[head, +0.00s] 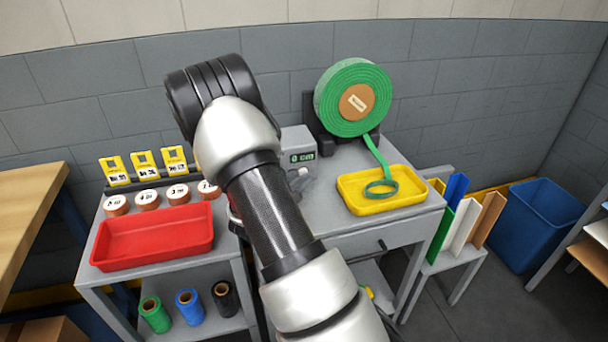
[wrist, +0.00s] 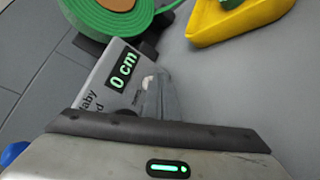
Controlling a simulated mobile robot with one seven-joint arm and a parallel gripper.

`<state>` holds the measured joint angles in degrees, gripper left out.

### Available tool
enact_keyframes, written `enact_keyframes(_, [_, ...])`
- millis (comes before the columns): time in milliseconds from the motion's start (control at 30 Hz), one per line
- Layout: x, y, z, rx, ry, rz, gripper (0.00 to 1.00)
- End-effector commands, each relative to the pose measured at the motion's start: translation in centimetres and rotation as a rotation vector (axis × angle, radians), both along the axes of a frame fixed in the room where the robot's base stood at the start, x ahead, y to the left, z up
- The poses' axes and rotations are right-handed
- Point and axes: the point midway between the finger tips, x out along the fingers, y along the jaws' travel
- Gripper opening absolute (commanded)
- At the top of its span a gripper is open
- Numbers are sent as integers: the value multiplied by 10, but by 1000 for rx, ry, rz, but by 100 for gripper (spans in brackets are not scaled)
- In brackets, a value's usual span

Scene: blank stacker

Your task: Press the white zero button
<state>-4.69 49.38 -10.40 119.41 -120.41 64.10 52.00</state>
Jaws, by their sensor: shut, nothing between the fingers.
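The grey measuring box (head: 299,144) stands on the grey bench, partly hidden by my arm in the head view. In the wrist view its front face (wrist: 92,78) shows a lit display (wrist: 122,70) reading 0 cm. The white zero button (wrist: 149,82) is a small pale round shape on that face beside the display, partly covered by my fingers. My gripper (wrist: 157,85) is shut and empty, its tips right at the button. I cannot tell whether they touch it. In the head view the gripper is mostly hidden behind my arm.
A green strap roll (head: 340,98) stands behind the box, its loose end running into a yellow tray (head: 412,202) at right. A red tray (head: 150,258) and several orange-sided rolls (head: 147,201) are at left. A blue bin (head: 535,225) stands far right.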

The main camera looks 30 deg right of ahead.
Motion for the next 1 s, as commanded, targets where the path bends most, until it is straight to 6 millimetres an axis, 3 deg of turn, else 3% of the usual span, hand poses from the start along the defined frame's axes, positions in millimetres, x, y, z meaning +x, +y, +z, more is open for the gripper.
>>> enact_keyframes(567, [-14, 4, -1, 0, 1, 0, 0])
enact_keyframes(1000, [-54, 14, -1, 0, 2, 1, 0])
